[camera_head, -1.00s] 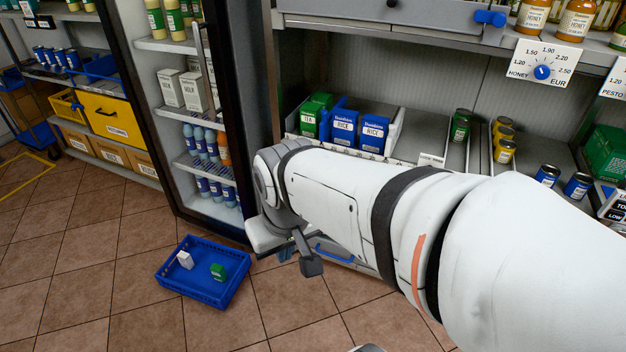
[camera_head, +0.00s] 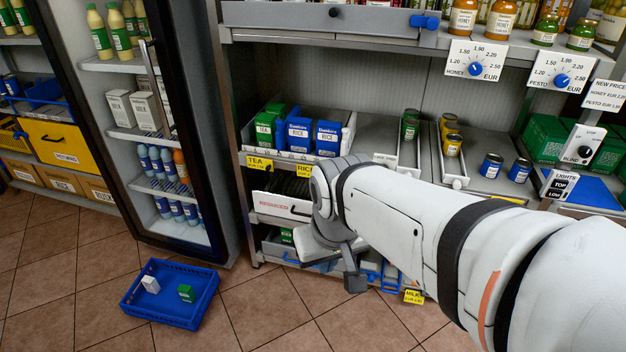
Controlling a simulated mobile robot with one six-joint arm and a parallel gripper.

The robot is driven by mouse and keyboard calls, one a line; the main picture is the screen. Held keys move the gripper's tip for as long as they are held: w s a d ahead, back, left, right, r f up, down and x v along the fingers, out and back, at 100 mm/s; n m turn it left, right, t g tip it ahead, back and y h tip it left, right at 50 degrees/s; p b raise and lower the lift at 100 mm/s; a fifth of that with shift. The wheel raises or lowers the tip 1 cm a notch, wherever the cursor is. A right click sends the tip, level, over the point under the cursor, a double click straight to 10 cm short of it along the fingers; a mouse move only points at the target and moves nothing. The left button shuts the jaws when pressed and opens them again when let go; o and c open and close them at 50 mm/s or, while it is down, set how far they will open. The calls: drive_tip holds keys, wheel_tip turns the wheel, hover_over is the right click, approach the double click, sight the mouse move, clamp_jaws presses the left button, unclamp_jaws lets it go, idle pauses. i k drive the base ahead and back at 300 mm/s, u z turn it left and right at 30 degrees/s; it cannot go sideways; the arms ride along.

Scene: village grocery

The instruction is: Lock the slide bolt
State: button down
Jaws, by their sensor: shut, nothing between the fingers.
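What looks like the slide bolt, a blue knob on a blue bar (camera_head: 425,22), sits at the right end of the grey panel (camera_head: 375,20) under the upper shelf. I cannot tell from here whether the bolt is in its keeper. My white arm comes in from the lower right. My gripper (camera_head: 354,281) points down in front of the lower shelves, well below the bolt and to its left. It is shut and empty, and its fingers are partly hidden by the wrist.
Rice boxes (camera_head: 299,132) and tins (camera_head: 410,124) stand on the middle shelf. Honey (camera_head: 487,66) and pesto (camera_head: 562,80) dials hang on the upper shelf edge. A fridge (camera_head: 165,130) stands left. A blue crate (camera_head: 172,293) lies on the floor, with free tiles around it.

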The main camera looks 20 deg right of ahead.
sight(370, 275)
drive_tip(key=z, duration=0.55)
drive_tip(key=i, duration=1)
drive_tip(key=z, duration=0.05)
drive_tip(key=k, duration=0.5)
drive_tip(key=z, duration=1.15)
drive_tip(key=i, duration=0.3)
drive_tip(key=u, duration=0.1)
